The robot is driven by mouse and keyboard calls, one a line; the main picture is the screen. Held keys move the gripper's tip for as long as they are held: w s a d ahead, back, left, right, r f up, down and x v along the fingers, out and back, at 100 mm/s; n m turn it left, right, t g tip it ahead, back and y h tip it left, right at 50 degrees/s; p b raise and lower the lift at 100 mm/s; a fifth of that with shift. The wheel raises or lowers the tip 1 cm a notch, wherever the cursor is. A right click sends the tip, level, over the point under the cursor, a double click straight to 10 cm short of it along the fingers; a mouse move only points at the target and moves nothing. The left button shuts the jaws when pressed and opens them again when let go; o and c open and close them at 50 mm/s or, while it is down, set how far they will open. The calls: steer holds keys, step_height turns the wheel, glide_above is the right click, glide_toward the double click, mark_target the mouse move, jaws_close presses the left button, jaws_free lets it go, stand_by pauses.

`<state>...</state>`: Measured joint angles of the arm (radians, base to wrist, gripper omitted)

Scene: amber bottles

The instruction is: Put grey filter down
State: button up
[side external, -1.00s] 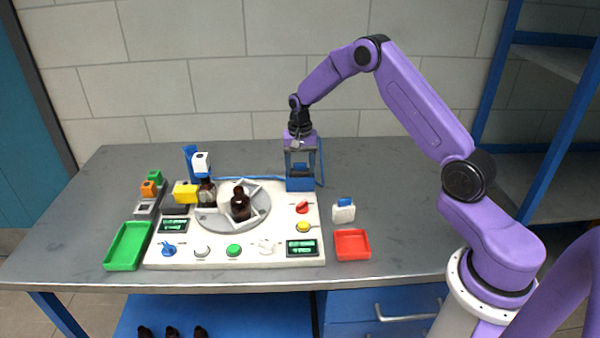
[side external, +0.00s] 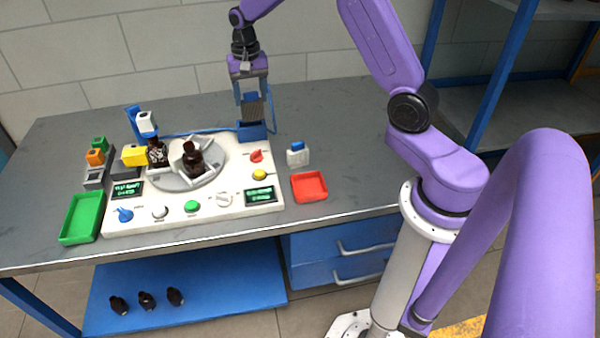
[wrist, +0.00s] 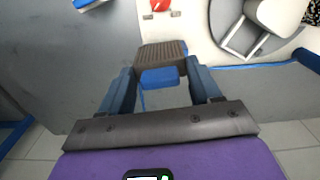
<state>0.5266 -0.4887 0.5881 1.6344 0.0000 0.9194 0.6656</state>
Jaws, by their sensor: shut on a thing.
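The grey ribbed filter (wrist: 162,53) is between the fingers of my gripper (wrist: 162,88) in the wrist view. A blue piece (wrist: 160,78) shows just below it there, and I cannot tell whether it is part of the filter. In the side view my gripper (side external: 253,108) points down, shut on the filter, over the blue holder (side external: 257,132) at the back right corner of the white machine. The filter's lower end is hidden by the holder's front, so I cannot tell whether it is clear of it.
The white machine (side external: 150,222) carries a turntable with amber bottles (side external: 193,158). A red tray (side external: 309,187) and a white, blue-topped container (side external: 298,154) stand to its right. A green tray (side external: 82,217) is at left. The grey table (side external: 345,130) is bare at the right back.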

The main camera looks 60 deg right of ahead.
steer(key=s+a+f+n, duration=0.2)
steer(key=s, duration=0.9)
steer(key=s+a+f+n, duration=0.1)
steer(key=s+a+f, duration=0.2)
steer(key=s, duration=0.7)
steer(key=shift+d+f, duration=0.1)
steer(key=shift+f, duration=3.35)
steer(key=o, duration=1)
steer(key=shift+f, duration=0.1)
steer(key=shift+o, duration=0.2)
